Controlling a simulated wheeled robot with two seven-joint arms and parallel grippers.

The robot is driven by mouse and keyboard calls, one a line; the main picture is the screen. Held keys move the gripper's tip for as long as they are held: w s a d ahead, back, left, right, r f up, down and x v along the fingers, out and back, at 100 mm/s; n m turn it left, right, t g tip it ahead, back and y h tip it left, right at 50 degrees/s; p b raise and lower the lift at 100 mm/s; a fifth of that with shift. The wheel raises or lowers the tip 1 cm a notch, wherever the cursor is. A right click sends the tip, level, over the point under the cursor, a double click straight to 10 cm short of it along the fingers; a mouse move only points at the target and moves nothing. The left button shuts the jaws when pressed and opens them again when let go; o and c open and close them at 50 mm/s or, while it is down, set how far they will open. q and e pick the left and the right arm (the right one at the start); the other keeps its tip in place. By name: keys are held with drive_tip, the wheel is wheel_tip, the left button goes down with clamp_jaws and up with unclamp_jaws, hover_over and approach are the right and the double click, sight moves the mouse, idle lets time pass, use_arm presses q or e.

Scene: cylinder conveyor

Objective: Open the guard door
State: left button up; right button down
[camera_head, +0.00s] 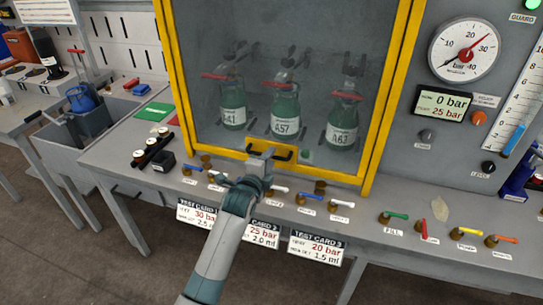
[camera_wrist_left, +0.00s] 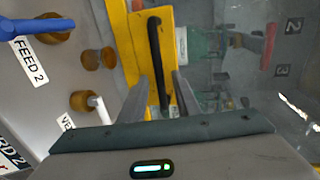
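The guard door (camera_head: 272,94) is a clear pane in a yellow frame, and it is shut. Its black bar handle (camera_head: 284,154) sits on the bottom yellow rail. My left gripper (camera_head: 261,160) reaches up to the handle from the front. In the left wrist view the handle (camera_wrist_left: 154,48) runs down toward the space between the two grey fingers (camera_wrist_left: 161,92). The fingers are apart and not closed on the bar. My right gripper is not in view.
Behind the pane stand green bottles labelled A41 (camera_head: 233,116), A57 (camera_head: 285,127) and A63 (camera_head: 342,135). Small valves with coloured levers line the bench front, including a white one (camera_head: 341,204). A pressure gauge (camera_head: 464,50) is on the right panel.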

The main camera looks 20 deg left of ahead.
use_arm(q)
drive_tip(key=shift+x, duration=1.05)
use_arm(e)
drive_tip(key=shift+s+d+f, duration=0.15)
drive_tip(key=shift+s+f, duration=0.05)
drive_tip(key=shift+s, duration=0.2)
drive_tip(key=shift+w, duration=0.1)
use_arm(q)
clamp_jaws()
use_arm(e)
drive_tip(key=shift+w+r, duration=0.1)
use_arm(q)
drive_tip(key=shift+r, duration=0.1)
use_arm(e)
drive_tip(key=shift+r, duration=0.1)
